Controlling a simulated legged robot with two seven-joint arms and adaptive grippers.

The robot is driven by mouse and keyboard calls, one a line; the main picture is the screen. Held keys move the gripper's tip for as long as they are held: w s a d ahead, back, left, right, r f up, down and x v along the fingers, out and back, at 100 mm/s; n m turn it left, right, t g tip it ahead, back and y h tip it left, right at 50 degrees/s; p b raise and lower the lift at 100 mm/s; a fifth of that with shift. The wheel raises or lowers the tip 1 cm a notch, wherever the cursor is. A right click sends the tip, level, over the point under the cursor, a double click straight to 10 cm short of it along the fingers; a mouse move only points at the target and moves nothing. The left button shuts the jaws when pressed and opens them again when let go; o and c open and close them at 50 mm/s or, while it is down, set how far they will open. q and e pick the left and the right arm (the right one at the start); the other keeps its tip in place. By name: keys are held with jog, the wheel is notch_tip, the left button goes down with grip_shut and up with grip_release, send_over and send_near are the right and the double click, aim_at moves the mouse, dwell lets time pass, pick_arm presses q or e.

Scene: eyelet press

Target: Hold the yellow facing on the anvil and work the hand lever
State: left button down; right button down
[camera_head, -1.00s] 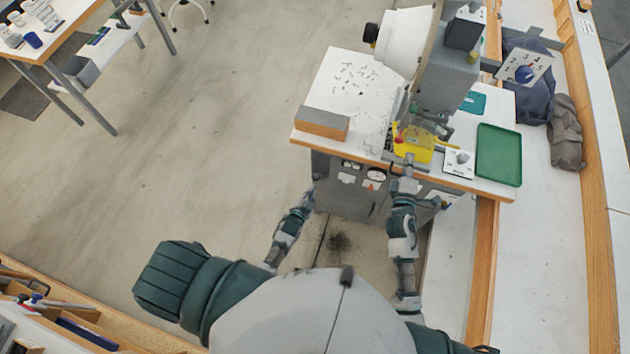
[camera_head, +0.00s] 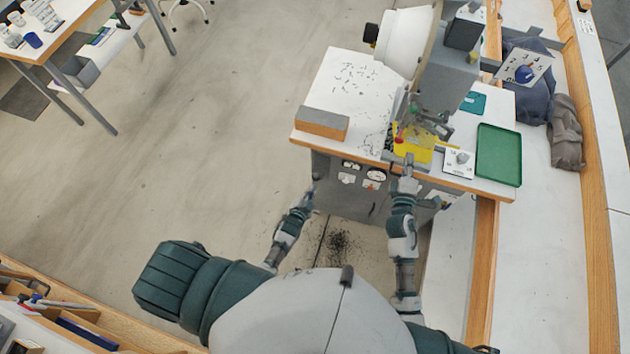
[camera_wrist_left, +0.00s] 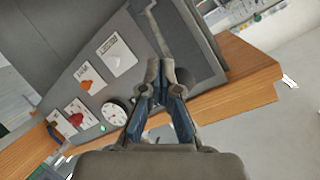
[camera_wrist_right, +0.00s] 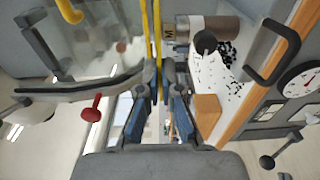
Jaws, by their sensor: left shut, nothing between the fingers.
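The yellow facing (camera_head: 418,151) lies at the front of the press head, over the worktop's front edge. My right gripper (camera_head: 408,161) is at its front edge. In the right wrist view the yellow facing (camera_wrist_right: 158,35) shows edge-on as a thin strip between the close fingers (camera_wrist_right: 159,75). The anvil is hidden below it. My left gripper (camera_head: 316,180) is shut and empty, beside the cabinet front below the worktop; its fingers show in the left wrist view (camera_wrist_left: 163,75). A red knob (camera_wrist_right: 92,107) is left of the right gripper. I cannot tell which part is the hand lever.
A wood-edged block (camera_head: 322,122) stands at the worktop's left front corner. Dark specks lie on the white worktop (camera_head: 345,80) and on the floor. A gauge (camera_wrist_left: 114,114) is on the cabinet front.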

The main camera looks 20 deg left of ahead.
aim_at(314, 180)
pick_arm(q)
jog(key=shift+r, duration=0.1)
dwell(0.3)
jog(key=shift+w+r, duration=0.2)
jog(key=shift+w, duration=0.15)
jog(key=shift+w+r, duration=0.4)
jog(key=shift+w, duration=0.4)
jog(key=shift+w+r, duration=0.4)
jog(key=shift+w, duration=0.4)
dwell(2.0)
jog(key=shift+s+f, duration=0.1)
jog(key=shift+s, duration=0.05)
jog(key=shift+s+f, duration=0.3)
jog(key=shift+s, duration=0.3)
jog(key=shift+s+f, duration=0.25)
jog(key=shift+s, duration=0.4)
jog(key=shift+s+f, duration=0.3)
jog(key=shift+s, duration=0.3)
jog(key=shift+f, duration=0.1)
jog(key=shift+s+d+f, duration=0.1)
jog(key=shift+s+f, duration=0.25)
jog(key=shift+s, duration=0.4)
jog(key=shift+s+a+f, duration=0.1)
jog(key=shift+s+f, duration=0.25)
jog(key=shift+s, duration=0.4)
jog(key=shift+s+d+f, duration=0.1)
jog(key=shift+s+f, duration=0.25)
jog(key=shift+s, duration=0.4)
